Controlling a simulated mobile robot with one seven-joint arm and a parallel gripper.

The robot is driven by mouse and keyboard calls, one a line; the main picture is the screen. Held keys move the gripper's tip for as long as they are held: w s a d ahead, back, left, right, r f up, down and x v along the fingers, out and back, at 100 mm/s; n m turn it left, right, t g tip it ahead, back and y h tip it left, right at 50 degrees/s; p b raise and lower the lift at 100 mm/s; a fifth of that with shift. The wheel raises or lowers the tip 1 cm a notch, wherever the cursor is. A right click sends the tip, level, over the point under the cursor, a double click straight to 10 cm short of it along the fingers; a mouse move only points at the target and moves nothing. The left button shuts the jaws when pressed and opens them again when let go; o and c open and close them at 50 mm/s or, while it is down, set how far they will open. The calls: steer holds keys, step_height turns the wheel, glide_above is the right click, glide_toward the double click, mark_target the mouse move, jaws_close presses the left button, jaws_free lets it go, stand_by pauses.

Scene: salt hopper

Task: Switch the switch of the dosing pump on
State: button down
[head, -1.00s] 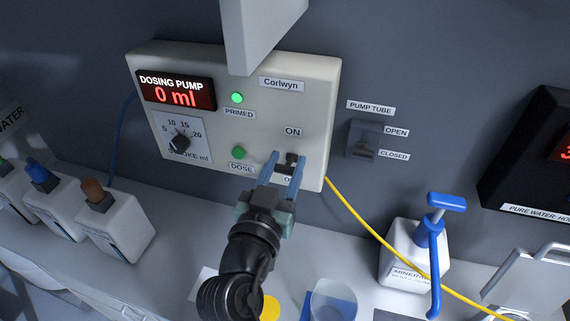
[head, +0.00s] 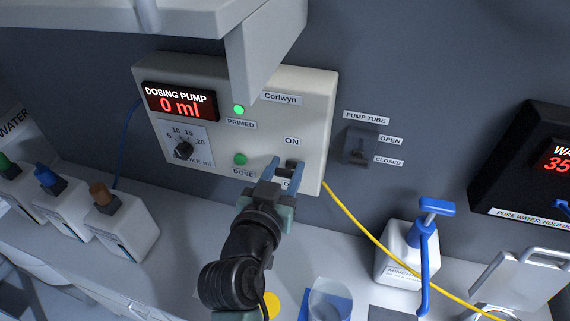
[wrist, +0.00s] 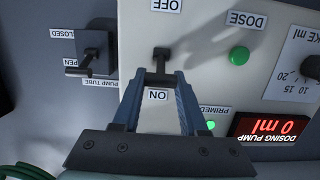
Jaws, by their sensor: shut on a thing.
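The dosing pump (head: 222,140) is a pale wall box with a red display reading 0 ml. Its black switch (head: 293,164) sits at the box's lower right, between the ON label above and the OFF label below. The switch also shows in the upside-down wrist view (wrist: 160,54). My gripper (head: 285,170) reaches up to it, blue-grey fingers on either side of the lever; in the wrist view the fingertips (wrist: 161,78) are shut on it. The fingers partly hide the OFF label in the head view. I cannot tell exactly how the lever is tilted.
A stroke dial (head: 184,150), green DOSE button (head: 240,159) and lit PRIMED light (head: 239,110) are on the pump. The pump tube lever (head: 358,152) is to its right. A yellow hose (head: 360,229) and white pump bottle (head: 400,255) are lower right. A grey overhang (head: 258,55) hangs in front.

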steer(key=shift+c, duration=2.2)
jaws_free()
steer(key=b+v, duration=0.4)
steer(key=v, duration=0.9)
steer(key=shift+b, duration=0.3)
steer(key=shift+r, duration=0.1)
